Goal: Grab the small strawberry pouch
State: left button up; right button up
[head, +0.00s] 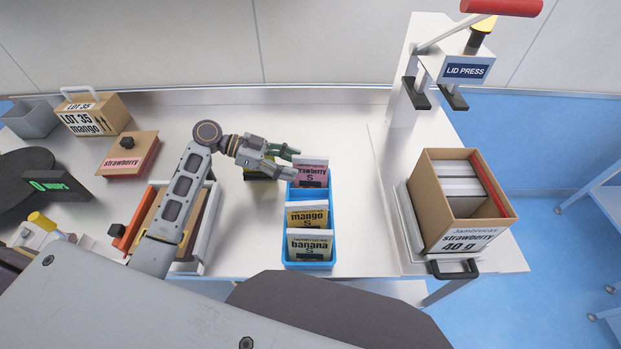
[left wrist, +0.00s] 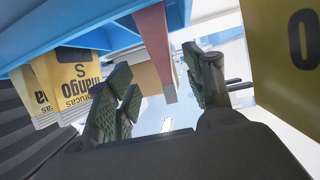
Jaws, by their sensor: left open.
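The small strawberry pouch (head: 311,172), pink with a white top, stands in the back slot of a blue rack (head: 332,240). My left gripper (head: 292,163) is open at the left edge of that pouch, with its arm coming in from the left. In the left wrist view, the pink pouch (left wrist: 154,36) shows edge-on between the two green-padded fingers of my left gripper (left wrist: 162,92), with a gap on each side. The blue rack (left wrist: 45,28) shows above it. My right gripper is not in view.
Mango (head: 306,216) and banana (head: 310,246) pouches stand in the front slots of the rack. An open carton (head: 430,205) and a lid press (head: 466,71) are at right. The table right of the rack is clear.

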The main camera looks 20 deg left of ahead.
aim_at(299, 167)
pick_arm(q)
jog(key=shift+w+d+f, duration=0.15)
jog(key=shift+d+f, duration=0.1)
jog(key=shift+d, duration=0.5)
jog(key=shift+f, duration=0.1)
jog(key=shift+p+x, duration=0.4)
jog(key=shift+x, duration=0.4)
jog(key=shift+w+d+f+p, duration=0.3)
jog(key=shift+d+f, duration=0.2)
jog(key=shift+d, duration=0.2)
jog(key=shift+w+d+f+p, duration=0.2)
jog(key=shift+w+d+f, duration=0.2)
jog(key=shift+d, duration=0.3)
jog(key=c, duration=1)
